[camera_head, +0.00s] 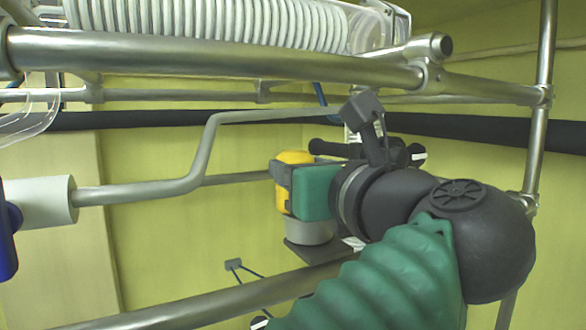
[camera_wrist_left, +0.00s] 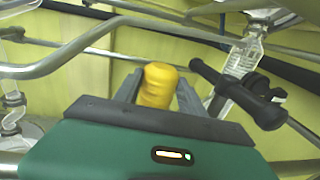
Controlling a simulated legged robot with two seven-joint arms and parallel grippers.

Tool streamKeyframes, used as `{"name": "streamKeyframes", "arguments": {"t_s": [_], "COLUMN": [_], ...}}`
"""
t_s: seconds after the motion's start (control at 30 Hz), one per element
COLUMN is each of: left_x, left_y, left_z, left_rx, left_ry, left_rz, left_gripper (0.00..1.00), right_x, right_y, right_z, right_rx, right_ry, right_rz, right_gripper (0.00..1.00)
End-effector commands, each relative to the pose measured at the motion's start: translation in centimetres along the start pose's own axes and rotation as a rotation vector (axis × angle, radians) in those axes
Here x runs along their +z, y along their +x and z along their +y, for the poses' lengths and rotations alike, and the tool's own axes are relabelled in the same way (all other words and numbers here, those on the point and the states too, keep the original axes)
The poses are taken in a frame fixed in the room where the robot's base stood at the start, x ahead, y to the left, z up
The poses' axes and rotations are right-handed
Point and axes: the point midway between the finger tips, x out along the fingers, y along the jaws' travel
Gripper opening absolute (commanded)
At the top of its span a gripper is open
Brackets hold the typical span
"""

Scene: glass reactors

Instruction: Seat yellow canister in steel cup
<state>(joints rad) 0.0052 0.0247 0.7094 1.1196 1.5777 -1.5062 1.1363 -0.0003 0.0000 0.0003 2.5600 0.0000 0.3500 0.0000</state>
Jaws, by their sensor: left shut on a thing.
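The yellow canister (camera_head: 295,158) is upright between the fingers of my left gripper (camera_head: 280,180), which is shut on it. It also shows in the left wrist view (camera_wrist_left: 157,85), between the two grey fingers. The steel cup (camera_head: 309,231) is directly below the gripper in the head view, on a dark plate (camera_head: 320,250). The canister's lower end meets the cup's rim in the picture; I cannot tell how deep it sits. The gripper's green body hides part of both. The cup is not visible in the left wrist view. My right gripper is not in view.
A bent grey pipe (camera_head: 205,150) runs in from the left towards the gripper. A black handle (camera_wrist_left: 235,92) is close on the right in the wrist view, beside a clear glass vessel (camera_wrist_left: 243,55). Steel rails cross above (camera_head: 220,57) and below (camera_head: 200,305).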

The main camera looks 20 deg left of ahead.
Motion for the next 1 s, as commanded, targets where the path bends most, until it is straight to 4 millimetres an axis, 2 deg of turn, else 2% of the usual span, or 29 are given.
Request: {"name": "streamKeyframes", "arguments": {"t_s": [1.0], "left_x": [-1.0], "left_y": [-0.8], "left_z": [-1.4], "left_rx": [-0.003], "left_ry": [-0.001], "left_rz": [0.002], "left_gripper": [0.05], "right_x": [0.0], "right_y": [-0.1], "right_z": [0.0], "right_rx": [0.000], "right_ry": [0.001], "right_rz": [0.000], "right_gripper": [0.67]}}
